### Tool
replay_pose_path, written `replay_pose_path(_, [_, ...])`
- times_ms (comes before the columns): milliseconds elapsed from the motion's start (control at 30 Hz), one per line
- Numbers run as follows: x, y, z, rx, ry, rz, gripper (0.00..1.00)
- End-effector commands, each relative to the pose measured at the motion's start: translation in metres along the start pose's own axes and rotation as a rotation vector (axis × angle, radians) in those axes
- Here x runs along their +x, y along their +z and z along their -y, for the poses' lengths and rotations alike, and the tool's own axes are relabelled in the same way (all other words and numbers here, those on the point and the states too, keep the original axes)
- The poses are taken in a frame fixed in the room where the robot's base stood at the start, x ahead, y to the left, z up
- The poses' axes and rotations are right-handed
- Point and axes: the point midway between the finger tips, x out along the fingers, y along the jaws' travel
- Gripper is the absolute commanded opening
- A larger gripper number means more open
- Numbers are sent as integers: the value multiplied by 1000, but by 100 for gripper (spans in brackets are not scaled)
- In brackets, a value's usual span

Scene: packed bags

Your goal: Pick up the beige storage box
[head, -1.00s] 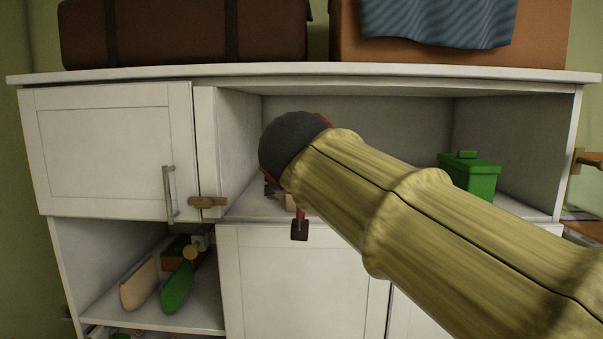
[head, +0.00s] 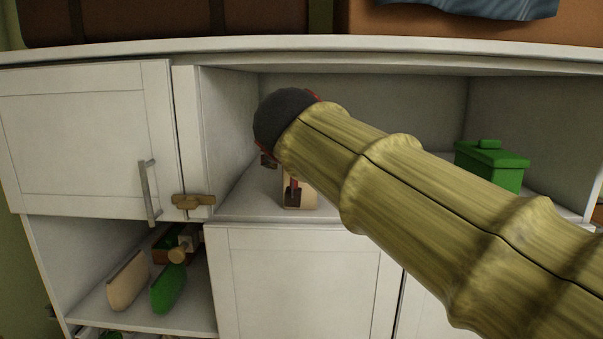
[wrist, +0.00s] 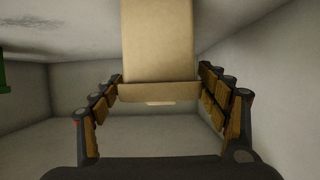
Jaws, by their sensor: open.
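The beige storage box (head: 304,198) stands on the upper open shelf (head: 245,208), mostly hidden behind my gripper and arm in the head view. My gripper (head: 291,184) is at the shelf opening, with one dark fingertip showing in front of the box. In the wrist view the box (wrist: 158,45) shows at the top centre, lined up between the two spread fingers of my gripper (wrist: 161,77). The gripper is open. Gaps show between the box and both fingers; I cannot tell how deep the box sits between them.
A green lidded box (head: 492,168) stands on the same shelf at the right. The shelf's left wall (head: 228,130) is close to my gripper. A closed cabinet door (head: 85,135) is at the left. Beige and green items (head: 168,290) lie in the lower left compartment.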

Motion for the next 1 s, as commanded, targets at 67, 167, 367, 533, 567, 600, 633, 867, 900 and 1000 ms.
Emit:
replay_pose_path(67, [8, -1, 0, -1, 1, 1, 74])
replay_pose_path(167, [20, -3, 0, -1, 2, 3, 74])
replay_pose_path(367, [48, -3, 0, -1, 1, 2, 74])
replay_pose_path(533, [55, -2, 0, 0, 0, 1, 74])
replay_pose_path(567, [55, -2, 0, 0, 0, 1, 74])
replay_pose_path(600, [55, -2, 0, 0, 0, 1, 74])
replay_pose_path(633, [55, -1, 0, 0, 0, 1, 74])
replay_pose_path(867, [55, -1, 0, 0, 0, 1, 66])
replay_pose_path(900, [55, -1, 0, 0, 0, 1, 63])
replay_pose_path(1000, [55, -1, 0, 0, 0, 1, 58])
